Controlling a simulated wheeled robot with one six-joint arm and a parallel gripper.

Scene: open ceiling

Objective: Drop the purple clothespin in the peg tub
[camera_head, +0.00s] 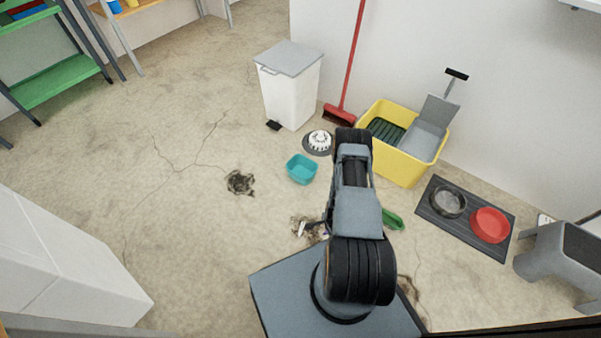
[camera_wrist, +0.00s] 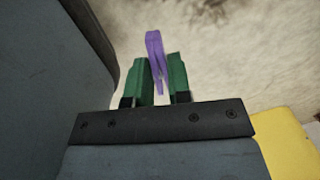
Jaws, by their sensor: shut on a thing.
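The purple clothespin (camera_wrist: 155,52) is held between the green fingers of my gripper (camera_wrist: 163,78) in the wrist view. Its wider end sticks out past the fingertips, and its narrow end lies between them. In the head view my arm hides the clothespin, and I cannot make out the gripper clearly. The small teal tub (camera_head: 302,169), which looks like the peg tub, stands on the floor left of my arm. Its visible inside looks empty. The tub does not show in the wrist view.
A round white-topped item (camera_head: 319,141) lies just behind the tub. A white bin (camera_head: 291,86), red broom (camera_head: 340,114) and yellow mop bucket (camera_head: 403,168) stand near the wall. A dark mat (camera_head: 467,222) holds two bowls at right. Floor left of the tub is mostly clear.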

